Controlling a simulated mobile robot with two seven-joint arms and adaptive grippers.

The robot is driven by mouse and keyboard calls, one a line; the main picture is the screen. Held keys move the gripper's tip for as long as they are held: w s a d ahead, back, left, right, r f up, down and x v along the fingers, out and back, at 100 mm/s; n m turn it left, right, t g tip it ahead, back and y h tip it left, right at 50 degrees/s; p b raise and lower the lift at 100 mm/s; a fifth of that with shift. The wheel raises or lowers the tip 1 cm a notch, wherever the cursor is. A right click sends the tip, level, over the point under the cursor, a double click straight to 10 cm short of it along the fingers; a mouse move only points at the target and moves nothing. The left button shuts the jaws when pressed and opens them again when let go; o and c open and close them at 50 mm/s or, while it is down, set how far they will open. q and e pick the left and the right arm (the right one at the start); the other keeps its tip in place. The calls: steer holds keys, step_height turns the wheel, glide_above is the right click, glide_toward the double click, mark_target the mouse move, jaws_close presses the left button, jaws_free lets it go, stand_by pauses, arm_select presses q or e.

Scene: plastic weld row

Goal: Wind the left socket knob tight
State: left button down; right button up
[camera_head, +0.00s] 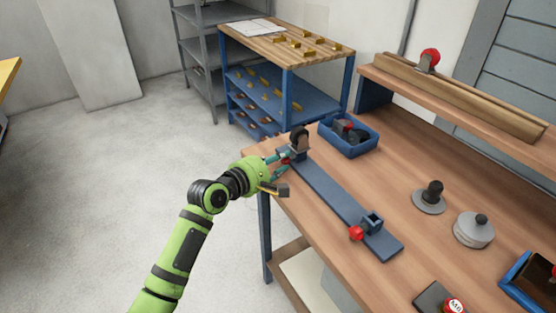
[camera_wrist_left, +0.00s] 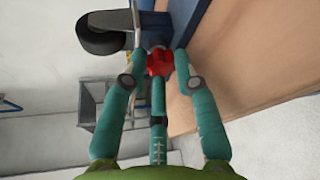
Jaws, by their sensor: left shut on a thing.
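The left socket's red knob (camera_head: 286,160) is at the far left end of the blue rail (camera_head: 330,192), mostly hidden by my fingers in the head view. In the left wrist view the red knob (camera_wrist_left: 158,62) sits between my fingertips. My left gripper (camera_head: 281,165) is shut on this knob. A black wheel on a grey bracket (camera_head: 299,138) stands at the left socket, and the black wheel also shows in the left wrist view (camera_wrist_left: 100,42). My right gripper is out of view.
The right socket (camera_head: 372,224) has its own red knob (camera_head: 356,233) and looks empty. A blue bin (camera_head: 350,148) of parts stands behind the rail. Grey discs with black knobs (camera_head: 430,198) (camera_head: 474,232) are on the bench to the right. The bench's front edge runs below my gripper.

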arm_select(q)
steer(key=c, duration=1.3)
jaws_free()
steer(key=shift+f, duration=0.15)
steer(key=shift+o, duration=0.2)
steer(key=shift+s+a, duration=0.1)
steer(key=v, duration=1.1)
steer(key=shift+s+a, duration=0.2)
steer(key=shift+s, duration=0.1)
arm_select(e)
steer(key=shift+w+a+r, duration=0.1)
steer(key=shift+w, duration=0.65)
